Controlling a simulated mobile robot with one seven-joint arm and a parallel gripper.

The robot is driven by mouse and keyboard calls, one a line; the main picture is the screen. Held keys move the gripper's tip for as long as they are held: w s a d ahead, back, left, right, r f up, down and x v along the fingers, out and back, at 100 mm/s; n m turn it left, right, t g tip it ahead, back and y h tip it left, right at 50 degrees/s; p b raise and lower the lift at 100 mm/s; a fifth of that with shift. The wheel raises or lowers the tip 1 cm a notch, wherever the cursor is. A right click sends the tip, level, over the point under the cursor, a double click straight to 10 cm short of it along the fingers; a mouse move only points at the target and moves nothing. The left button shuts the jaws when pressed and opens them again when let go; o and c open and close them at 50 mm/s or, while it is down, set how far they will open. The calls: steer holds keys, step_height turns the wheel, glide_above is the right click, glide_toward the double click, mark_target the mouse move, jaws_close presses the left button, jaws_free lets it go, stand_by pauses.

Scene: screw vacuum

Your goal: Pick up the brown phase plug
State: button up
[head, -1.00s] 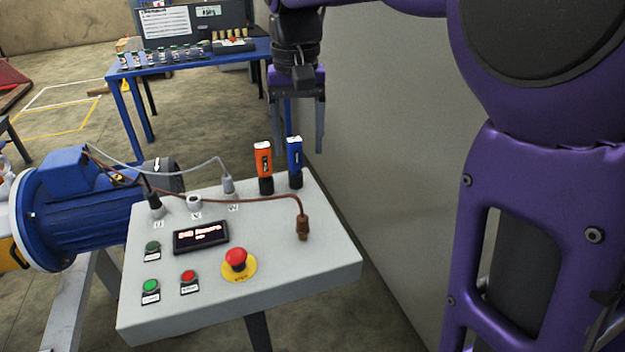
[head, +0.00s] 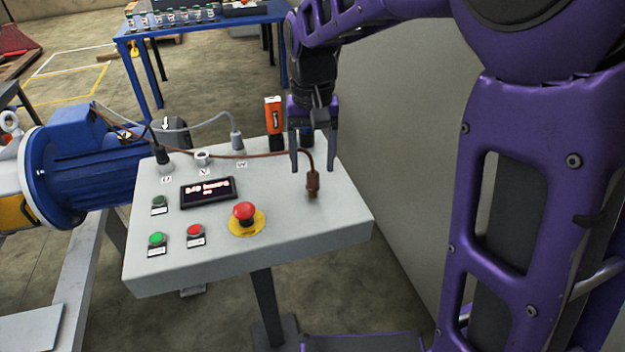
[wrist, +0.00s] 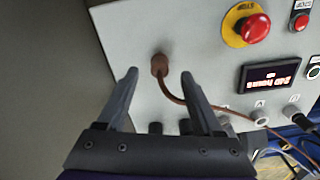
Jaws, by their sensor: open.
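The brown phase plug (head: 313,184) stands on the right part of the grey control panel (head: 290,228), with its brown cable running left across the panel. In the wrist view the plug (wrist: 159,65) shows just beyond the fingertips, between their lines. My gripper (head: 313,170) is open and empty, fingers pointing down, above and close to the plug in the head view. In the wrist view my gripper (wrist: 159,74) has one finger on each side of the cable end. Whether a finger touches the cable cannot be told.
A white socket (head: 203,158) lies between the black and grey plugs. A grey wall is to the right.

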mark_target(313, 172)
step_height(313, 172, down, 3)
steer(key=shift+f, duration=0.15)
steer(key=shift+c, duration=0.3)
jaws_close()
